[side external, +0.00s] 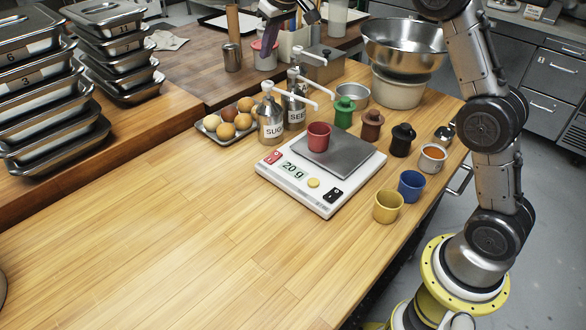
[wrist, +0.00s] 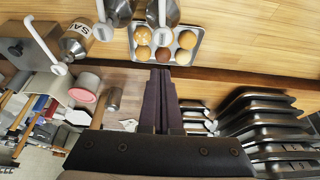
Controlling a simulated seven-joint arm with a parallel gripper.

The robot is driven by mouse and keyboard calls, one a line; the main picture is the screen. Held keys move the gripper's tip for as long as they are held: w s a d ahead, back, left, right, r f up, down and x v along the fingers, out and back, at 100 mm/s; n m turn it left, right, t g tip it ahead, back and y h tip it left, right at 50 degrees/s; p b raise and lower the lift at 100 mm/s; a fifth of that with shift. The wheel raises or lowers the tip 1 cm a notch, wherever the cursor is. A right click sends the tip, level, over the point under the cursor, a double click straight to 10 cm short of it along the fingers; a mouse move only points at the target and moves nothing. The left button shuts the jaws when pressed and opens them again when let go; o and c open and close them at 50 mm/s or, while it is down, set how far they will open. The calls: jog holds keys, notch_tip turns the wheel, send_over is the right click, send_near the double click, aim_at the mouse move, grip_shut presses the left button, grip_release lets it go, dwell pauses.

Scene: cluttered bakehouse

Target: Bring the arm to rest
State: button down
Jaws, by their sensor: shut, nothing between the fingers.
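My gripper (wrist: 160,75) shows in the wrist view with its two dark fingers side by side, shut and empty. My arm rises along the right side of that view and leaves the top of the frame. A white scale (side external: 292,187) on the wooden counter reads 20 g. A red cup (side external: 319,137) stands upright on its steel plate.
Yellow (side external: 388,207) and blue (side external: 411,186) cups stand right of the scale, near the counter's edge. Sugar dispenser (side external: 270,121) and bun tray (side external: 207,130) are behind it. Stacked steel pans (side external: 38,85) fill the left. The front counter is clear.

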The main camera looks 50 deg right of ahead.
jog(key=s+a+r+t, duration=0.2)
jog(key=s+r, duration=0.5)
jog(key=r, duration=0.3)
jog(key=s+a+r, duration=0.1)
jog(key=s+r, duration=0.1)
jog(key=s, duration=1.3)
jog(key=s+a+f+g, duration=0.1)
jog(key=s+f, duration=1.5)
jog(key=s, duration=0.3)
jog(key=shift+f, duration=0.4)
